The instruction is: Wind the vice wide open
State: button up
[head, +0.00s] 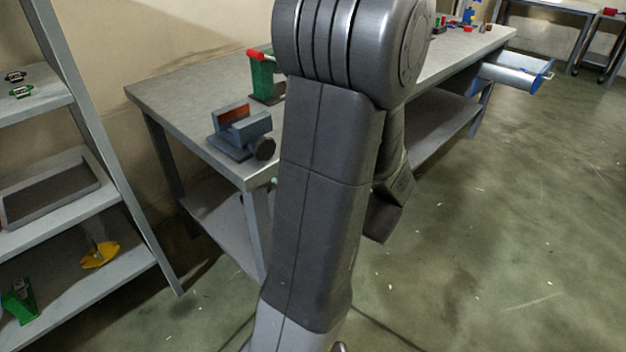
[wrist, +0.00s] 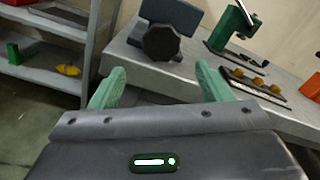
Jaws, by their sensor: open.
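The blue-grey vice (head: 228,140) sits on the near left corner of the workbench. Its dark, many-sided knob (head: 265,149) faces the bench's front edge. A narrow gap with a brownish-orange inner face shows between its jaws. In the wrist view the vice (wrist: 172,12) is cut off by the top edge, and its knob (wrist: 162,42) faces me. My gripper (wrist: 160,70) is open, with two green fingers spread apart and nothing between them. The knob lies beyond the fingertips, roughly centred between them and untouched. In the head view my arm hides most of the gripper.
The workbench (head: 165,92) carries a green press with a red handle (head: 262,77) behind the vice. In the wrist view a dark strip with several brass pieces (wrist: 257,80) lies right of the knob. A shelf rack (head: 120,210) stands left. The floor at right is clear.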

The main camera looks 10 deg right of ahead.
jog(key=shift+v, duration=2.7)
jog(key=p+v, duration=0.1)
jog(key=v, duration=1.2)
jog(key=shift+s+d, duration=0.25)
jog(key=shift+d, duration=0.05)
jog(key=shift+r, duration=0.1)
